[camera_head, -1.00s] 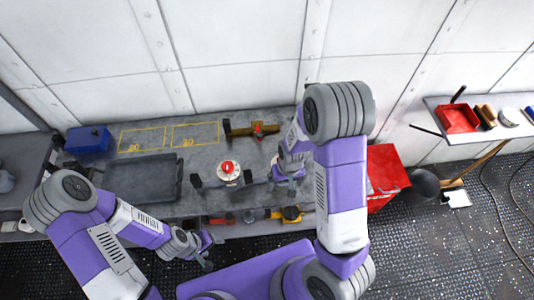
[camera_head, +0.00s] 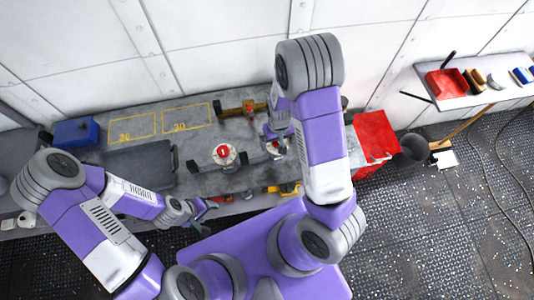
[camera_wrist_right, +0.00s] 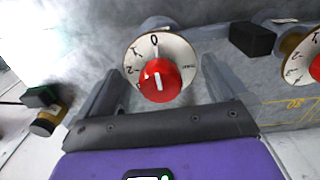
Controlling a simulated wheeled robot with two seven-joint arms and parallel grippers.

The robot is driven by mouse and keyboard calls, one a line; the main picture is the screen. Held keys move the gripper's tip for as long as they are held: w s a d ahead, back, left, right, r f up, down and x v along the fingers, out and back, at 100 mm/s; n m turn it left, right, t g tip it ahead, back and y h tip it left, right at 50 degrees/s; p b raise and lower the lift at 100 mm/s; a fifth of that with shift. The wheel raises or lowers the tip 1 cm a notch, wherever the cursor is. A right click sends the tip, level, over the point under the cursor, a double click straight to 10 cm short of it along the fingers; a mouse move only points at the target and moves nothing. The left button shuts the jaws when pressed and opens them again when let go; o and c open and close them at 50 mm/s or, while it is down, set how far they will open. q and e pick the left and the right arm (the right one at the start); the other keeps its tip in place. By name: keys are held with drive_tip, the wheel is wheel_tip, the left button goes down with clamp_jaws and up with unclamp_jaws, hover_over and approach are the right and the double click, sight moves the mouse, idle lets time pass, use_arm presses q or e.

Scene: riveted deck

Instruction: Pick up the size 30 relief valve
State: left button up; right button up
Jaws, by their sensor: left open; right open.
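A valve with a white dial and red knob (camera_wrist_right: 160,80) lies between the spread fingers of my open right gripper (camera_wrist_right: 157,88) in the right wrist view. In the head view this valve (camera_head: 274,147) is mostly hidden behind my right arm. A second valve with a white dial and red knob (camera_head: 223,154) stands to its left, and part of it shows at the right edge of the wrist view (camera_wrist_right: 313,62). I cannot read a size on either valve. My left gripper (camera_head: 203,206) is open and empty near the bench's front edge.
The grey bench carries a blue box (camera_head: 76,131), a dark tray (camera_head: 138,166), yellow outlines marked 20 and 30 (camera_head: 187,118), and a brass fitting (camera_head: 241,110). A red container (camera_head: 374,132) stands at right, with a shelf (camera_head: 480,94) beyond.

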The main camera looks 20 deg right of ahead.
drive_tip(key=shift+w, duration=0.1)
drive_tip(key=c, duration=1.7)
drive_tip(key=shift+o, duration=0.2)
drive_tip(key=shift+r, duration=0.1)
